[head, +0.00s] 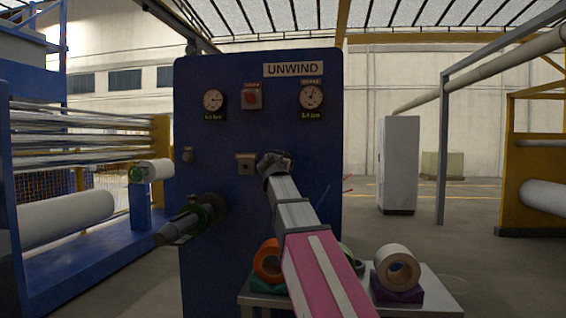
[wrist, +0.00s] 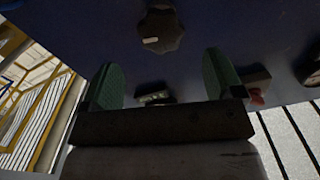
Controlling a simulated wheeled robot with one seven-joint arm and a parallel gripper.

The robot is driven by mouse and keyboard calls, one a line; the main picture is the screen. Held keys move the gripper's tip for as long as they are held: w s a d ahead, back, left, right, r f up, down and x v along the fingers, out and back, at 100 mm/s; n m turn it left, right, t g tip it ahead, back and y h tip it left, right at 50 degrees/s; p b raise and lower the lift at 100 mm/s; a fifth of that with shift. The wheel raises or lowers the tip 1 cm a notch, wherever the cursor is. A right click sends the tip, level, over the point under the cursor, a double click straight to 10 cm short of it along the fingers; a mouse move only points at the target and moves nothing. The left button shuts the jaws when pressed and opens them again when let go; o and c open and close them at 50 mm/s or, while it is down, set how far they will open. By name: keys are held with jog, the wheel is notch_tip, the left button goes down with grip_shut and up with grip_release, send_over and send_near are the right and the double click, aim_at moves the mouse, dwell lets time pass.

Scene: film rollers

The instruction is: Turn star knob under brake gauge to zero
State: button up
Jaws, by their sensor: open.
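The dark star knob (wrist: 161,29) shows at the top of the wrist view, with a pale mark near its lower left edge. My gripper (wrist: 165,72) is open, its two green fingers apart on either side, short of the knob in the picture. Nothing is between the fingertips. In the head view my gripper (head: 274,163) is in front of the blue panel, and the knob cannot be told apart from it. The right gauge (head: 311,96), above my gripper, has a dark label plate beneath; its reading is too small to tell.
The blue UNWIND panel (head: 230,130) also carries a left gauge (head: 213,100), a red button (head: 251,96) and a square plate (head: 246,164). A shaft (head: 185,224) sticks out at lower left. Tape rolls (head: 397,267) stand on a low table at lower right.

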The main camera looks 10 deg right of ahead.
jog(key=x, duration=0.9)
jog(key=shift+f, duration=0.1)
jog(key=c, duration=0.9)
